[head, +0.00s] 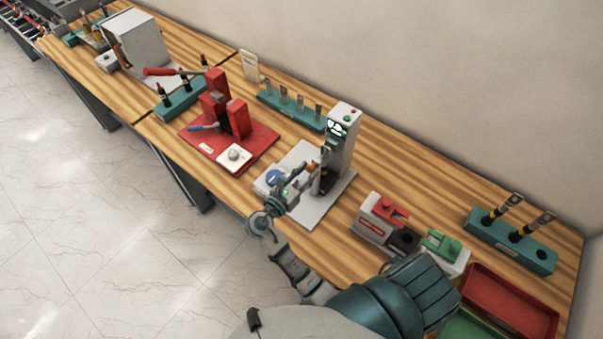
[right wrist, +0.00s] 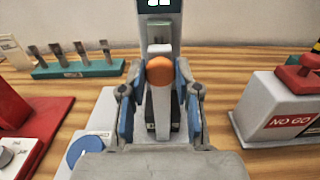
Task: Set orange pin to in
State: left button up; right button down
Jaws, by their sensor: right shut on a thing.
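The orange pin (right wrist: 159,71) shows in the right wrist view as a rounded orange knob in front of the grey column of a test stand. In the head view the orange pin (head: 311,168) is a small orange spot at the fingertips. My right gripper (right wrist: 160,95) has one blue-padded finger on each side of the pin and is shut on it. In the head view my right gripper (head: 304,174) reaches in from below, low at the front of the stand's column (head: 341,140). The fingers hide part of the pin and stand. My left gripper does not show.
The stand's pale base plate (head: 325,205) carries a blue round knob (right wrist: 84,148). A red press (head: 225,115) stands to the left. A NO GO gauge block (right wrist: 284,105) stands to the right. A teal rack (head: 285,106) is behind. Red tray (head: 510,300) lies far right.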

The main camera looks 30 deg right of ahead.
jog(key=shift+w, duration=0.1)
jog(key=c, duration=0.8)
grip_release()
jog(key=shift+d, duration=0.1)
jog(key=shift+c, duration=0.2)
jog(key=v, duration=0.8)
jog(key=shift+w+d, duration=0.1)
jog(key=shift+w, duration=0.05)
